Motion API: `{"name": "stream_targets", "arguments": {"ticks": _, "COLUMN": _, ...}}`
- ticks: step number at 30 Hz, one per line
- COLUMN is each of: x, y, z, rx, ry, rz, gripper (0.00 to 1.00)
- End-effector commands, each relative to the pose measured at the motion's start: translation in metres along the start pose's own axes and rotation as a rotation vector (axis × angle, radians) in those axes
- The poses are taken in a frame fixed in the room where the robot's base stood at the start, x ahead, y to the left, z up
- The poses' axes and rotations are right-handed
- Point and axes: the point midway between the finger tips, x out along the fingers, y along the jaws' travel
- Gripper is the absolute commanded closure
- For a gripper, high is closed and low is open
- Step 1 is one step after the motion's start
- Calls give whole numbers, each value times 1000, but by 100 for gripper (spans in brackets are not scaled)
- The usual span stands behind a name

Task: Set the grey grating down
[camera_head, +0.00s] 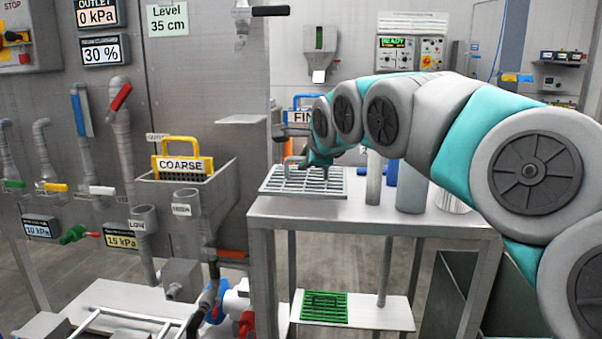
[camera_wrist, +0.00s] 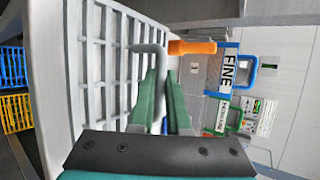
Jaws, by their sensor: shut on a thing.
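The grey grating (camera_head: 303,181) lies flat at the back left of the steel table top (camera_head: 375,216), level with it. I cannot tell whether a small gap is left under it. In the wrist view its bars (camera_wrist: 98,60) fill the left and middle. A bent grey handle (camera_wrist: 150,49) rises from it. My gripper (camera_head: 318,166) is above the grating, and in the wrist view its green fingers (camera_wrist: 161,95) are shut on that handle. The arm and fingers hide part of the grating's right side.
Grey cylinders (camera_head: 411,188) stand on the table, right of the grating. A green grating (camera_head: 325,307) lies on the lower shelf. A yellow-handled COARSE strainer (camera_head: 182,166) sits in a steel tank at left. A FINE strainer (camera_wrist: 231,70) is behind, near an orange handle (camera_wrist: 192,47).

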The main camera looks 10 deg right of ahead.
Motion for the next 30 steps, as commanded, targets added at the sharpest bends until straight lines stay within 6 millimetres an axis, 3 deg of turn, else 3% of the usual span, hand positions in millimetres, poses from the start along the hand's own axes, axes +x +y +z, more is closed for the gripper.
{"name": "stream_targets", "arguments": {"ticks": 12, "x": 19, "y": 27, "z": -9, "rx": -2, "ry": 0, "rz": 1, "gripper": 100}}
{"name": "stream_targets", "arguments": {"ticks": 19, "x": 20, "y": 29, "z": -9, "rx": 0, "ry": 0, "rz": 0, "gripper": 100}}
{"name": "stream_targets", "arguments": {"ticks": 20, "x": 20, "y": 29, "z": -9, "rx": 0, "ry": 0, "rz": 1, "gripper": 84}}
{"name": "stream_targets", "arguments": {"ticks": 21, "x": 20, "y": 29, "z": -9, "rx": 0, "ry": 0, "rz": 1, "gripper": 79}}
{"name": "stream_targets", "arguments": {"ticks": 27, "x": 20, "y": 29, "z": -9, "rx": 0, "ry": 0, "rz": 1, "gripper": 57}}
{"name": "stream_targets", "arguments": {"ticks": 30, "x": 19, "y": 29, "z": -9, "rx": 0, "ry": 0, "rz": 1, "gripper": 56}}
